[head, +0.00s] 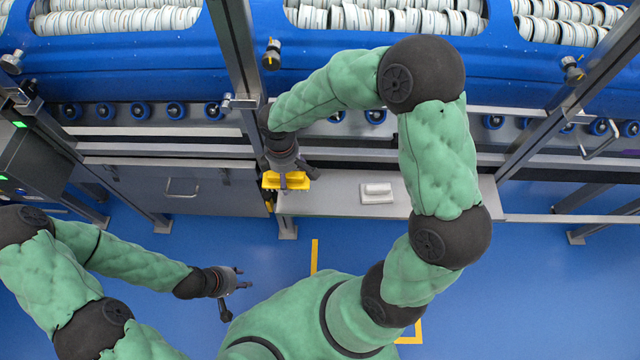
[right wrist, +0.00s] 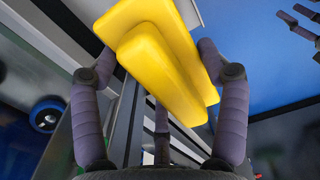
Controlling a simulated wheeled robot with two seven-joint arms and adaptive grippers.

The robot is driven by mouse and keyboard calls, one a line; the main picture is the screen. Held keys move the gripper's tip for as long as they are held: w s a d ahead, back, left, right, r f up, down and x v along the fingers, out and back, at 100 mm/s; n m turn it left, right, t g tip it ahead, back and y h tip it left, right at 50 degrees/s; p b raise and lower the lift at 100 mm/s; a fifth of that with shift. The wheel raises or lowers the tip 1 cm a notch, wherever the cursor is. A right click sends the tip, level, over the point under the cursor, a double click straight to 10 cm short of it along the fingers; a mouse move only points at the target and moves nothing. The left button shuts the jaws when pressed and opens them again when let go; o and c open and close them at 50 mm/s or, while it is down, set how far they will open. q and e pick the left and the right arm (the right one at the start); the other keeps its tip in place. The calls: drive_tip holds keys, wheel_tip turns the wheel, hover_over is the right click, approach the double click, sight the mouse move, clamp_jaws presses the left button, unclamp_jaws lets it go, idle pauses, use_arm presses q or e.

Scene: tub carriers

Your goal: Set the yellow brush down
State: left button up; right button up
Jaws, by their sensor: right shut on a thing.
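The yellow brush (head: 271,181) is in my right gripper (head: 290,178), over the left end of the grey bench (head: 330,197). I cannot tell whether it touches the bench top. In the right wrist view the yellow brush (right wrist: 155,55) is a stepped block lying tilted between the fingers of my right gripper (right wrist: 158,70), which is shut on it. The fingers hide part of it in the head view. My left gripper (head: 238,292) is open and empty over the blue floor, well away from the bench.
A white brush-like block (head: 377,193) lies on the bench to the right of the yellow brush. Steel posts (head: 240,60) and the blue tub carrier line (head: 170,65) stand behind. A grey cabinet (head: 170,185) is left of the bench. Bare bench top lies between the two blocks.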

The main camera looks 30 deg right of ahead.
drive_tip(key=d, duration=0.1)
drive_tip(key=d+f, duration=0.1)
drive_tip(key=d+f+b, duration=0.1)
drive_tip(key=d, duration=0.1)
drive_tip(key=shift+s, duration=0.3)
drive_tip(key=b, duration=0.2)
hover_over(316, 189)
drive_tip(key=f, duration=0.5)
drive_tip(key=shift+a, duration=0.3)
drive_tip(key=f+b, duration=0.1)
drive_tip(key=f, duration=0.1)
drive_tip(key=f+b, duration=0.1)
drive_tip(key=shift+d+f+b, duration=0.25)
drive_tip(key=shift+f+b, duration=0.05)
drive_tip(key=shift+f, duration=0.05)
drive_tip(key=shift+s+r, duration=0.1)
drive_tip(key=o, duration=1)
